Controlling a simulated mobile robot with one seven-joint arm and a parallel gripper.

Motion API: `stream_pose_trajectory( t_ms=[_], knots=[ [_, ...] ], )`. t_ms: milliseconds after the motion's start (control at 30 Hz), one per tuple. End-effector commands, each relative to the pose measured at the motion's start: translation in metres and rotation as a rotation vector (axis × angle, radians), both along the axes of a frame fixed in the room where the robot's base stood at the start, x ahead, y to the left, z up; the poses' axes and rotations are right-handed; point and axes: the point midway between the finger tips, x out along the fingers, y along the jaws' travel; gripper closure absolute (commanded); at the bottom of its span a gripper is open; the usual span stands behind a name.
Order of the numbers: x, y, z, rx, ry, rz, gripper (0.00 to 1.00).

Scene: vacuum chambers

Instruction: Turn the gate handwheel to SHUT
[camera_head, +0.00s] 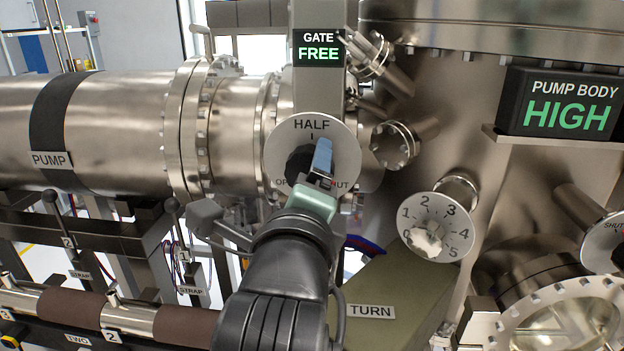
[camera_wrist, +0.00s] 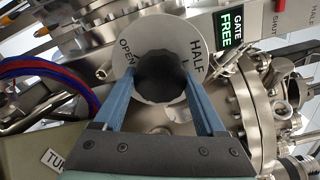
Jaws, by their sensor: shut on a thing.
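The gate handwheel is a black knob (camera_head: 297,166) in front of a round silver dial plate (camera_head: 338,138) marked HALF at the top, with OPEN at lower left and SHUT at lower right, both partly covered. My gripper (camera_head: 321,160) reaches up to it, its blue fingers at the knob. In the wrist view the black scalloped knob (camera_wrist: 162,78) sits between the two blue fingers of my gripper (camera_wrist: 158,85), which is shut on it. OPEN and HALF show on the dial there. I cannot make out a pointer on the knob. The gate sign (camera_head: 318,48) reads FREE.
A PUMP BODY sign (camera_head: 570,105) reads HIGH. A numbered dial (camera_head: 437,228) with a pale knob is right of my arm, above a TURN label (camera_head: 370,311). A flanged port (camera_head: 394,145) sticks out close right of the handwheel. Strap levers (camera_head: 172,225) stand at left.

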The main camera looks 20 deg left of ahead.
Motion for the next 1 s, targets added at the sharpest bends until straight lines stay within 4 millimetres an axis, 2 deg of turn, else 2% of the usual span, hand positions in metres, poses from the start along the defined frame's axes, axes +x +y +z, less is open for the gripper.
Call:
stream_pose_trajectory(
  t_ms=[200,700,733,867,1000],
  knots=[
    [-0.0006,0.0014,0.0031,0.060,0.007,0.003,0.83],
    [-0.0008,0.0013,0.0044,0.077,0.010,0.004,0.82],
    [-0.0008,0.0013,0.0045,0.077,0.009,0.003,0.21],
    [-0.0006,0.0011,0.0035,0.075,0.011,0.002,0.00],
    [-0.0004,0.0007,0.0023,0.073,0.015,0.002,0.00]
  ],
)
